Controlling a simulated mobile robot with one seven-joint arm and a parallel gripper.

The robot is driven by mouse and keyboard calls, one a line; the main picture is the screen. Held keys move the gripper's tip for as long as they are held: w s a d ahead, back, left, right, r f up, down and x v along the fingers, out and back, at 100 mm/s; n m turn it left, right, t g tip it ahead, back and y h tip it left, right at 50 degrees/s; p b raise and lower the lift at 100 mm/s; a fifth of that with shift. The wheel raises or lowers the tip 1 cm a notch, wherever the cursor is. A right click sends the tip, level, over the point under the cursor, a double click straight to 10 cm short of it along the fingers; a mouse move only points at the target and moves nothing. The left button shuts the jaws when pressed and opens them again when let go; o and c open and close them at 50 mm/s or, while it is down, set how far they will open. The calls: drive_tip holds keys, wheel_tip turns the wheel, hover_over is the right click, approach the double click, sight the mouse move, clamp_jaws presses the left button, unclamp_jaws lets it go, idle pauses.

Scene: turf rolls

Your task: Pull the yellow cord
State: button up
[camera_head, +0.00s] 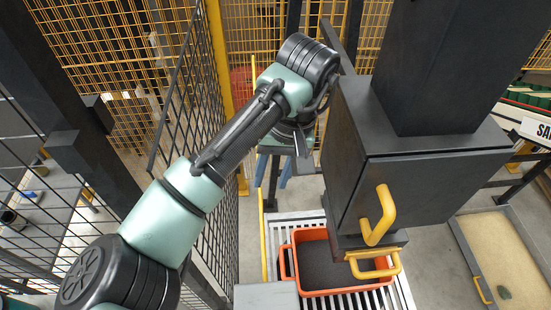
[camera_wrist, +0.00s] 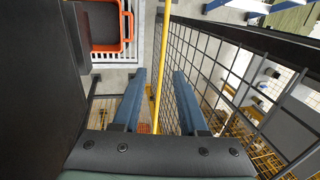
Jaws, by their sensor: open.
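The yellow cord (camera_wrist: 161,60) is a thin line that runs down the wrist view and passes in the gap between my two blue fingers. I see no finger touching it, and I cannot tell its exact depth between them. In the head view the cord (camera_head: 262,235) shows below my gripper, and its middle part is hidden there by my arm. My gripper (camera_head: 272,184) is open and points down, left of the dark cabinet. In the wrist view my gripper (camera_wrist: 160,73) has its fingers well apart, with nothing held.
The dark cabinet (camera_head: 345,160) with a yellow handle (camera_head: 379,216) stands close on the right. An orange crate (camera_head: 286,262) of dark material sits on a slatted rack (camera_head: 308,219) below. Black mesh fencing (camera_head: 190,110) stands close on the left.

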drive_tip(key=shift+d+r, duration=0.2)
drive_tip(key=shift+r, duration=0.6)
drive_tip(key=shift+d+r, duration=0.2)
drive_tip(key=shift+r, duration=0.6)
